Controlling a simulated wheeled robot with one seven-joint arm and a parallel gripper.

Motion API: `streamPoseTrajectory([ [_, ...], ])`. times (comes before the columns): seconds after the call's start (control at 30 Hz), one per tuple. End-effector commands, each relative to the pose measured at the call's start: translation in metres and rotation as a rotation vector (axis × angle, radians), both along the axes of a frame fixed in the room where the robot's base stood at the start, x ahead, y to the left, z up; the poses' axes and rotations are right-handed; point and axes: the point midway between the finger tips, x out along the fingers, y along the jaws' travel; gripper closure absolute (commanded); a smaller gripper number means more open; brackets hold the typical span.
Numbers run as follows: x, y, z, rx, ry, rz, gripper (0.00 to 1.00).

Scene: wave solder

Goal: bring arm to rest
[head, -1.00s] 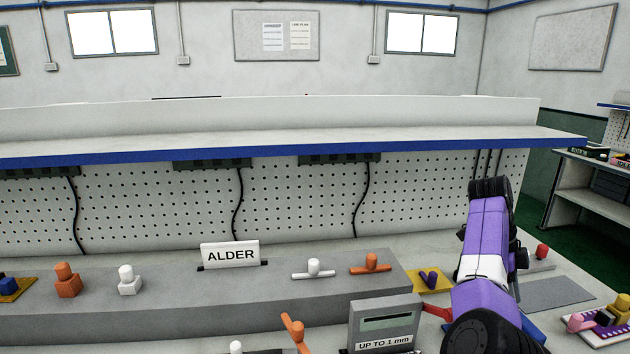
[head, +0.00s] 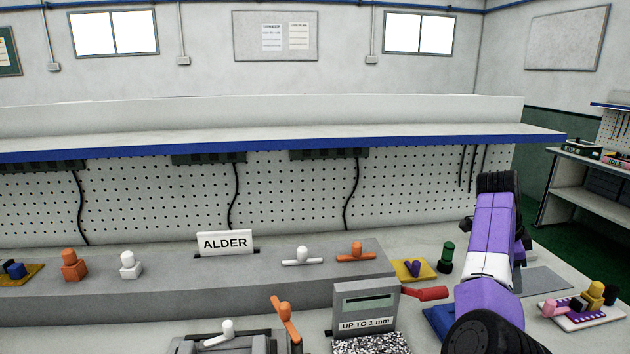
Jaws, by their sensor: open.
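My arm (head: 495,235) rises on the right side of the head view, with purple links, a white band and black joints. Its black upper end (head: 498,182) stands in front of the pegboard's right end. I cannot make out my gripper or its fingers; no held thing shows. The arm hides part of the bench's right side behind it.
The bench holds a grey step (head: 190,285) with an ALDER sign (head: 225,243) and small orange and white pieces. A gauge box (head: 365,305) stands in front. Left of my arm are a green piece (head: 447,253) and a red piece (head: 430,293). A blue-edged shelf (head: 280,147) overhangs.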

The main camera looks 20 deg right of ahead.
Motion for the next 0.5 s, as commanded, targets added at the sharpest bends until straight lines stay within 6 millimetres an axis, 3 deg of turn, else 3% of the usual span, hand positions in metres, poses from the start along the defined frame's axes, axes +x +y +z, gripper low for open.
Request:
streamPoseTrajectory([
  [0.3,0.027,-0.045,0.007,-0.286,-0.076,0.318,0.55],
  [0.5,0.035,-0.048,-0.003,-0.540,-0.050,0.575,0.55],
])
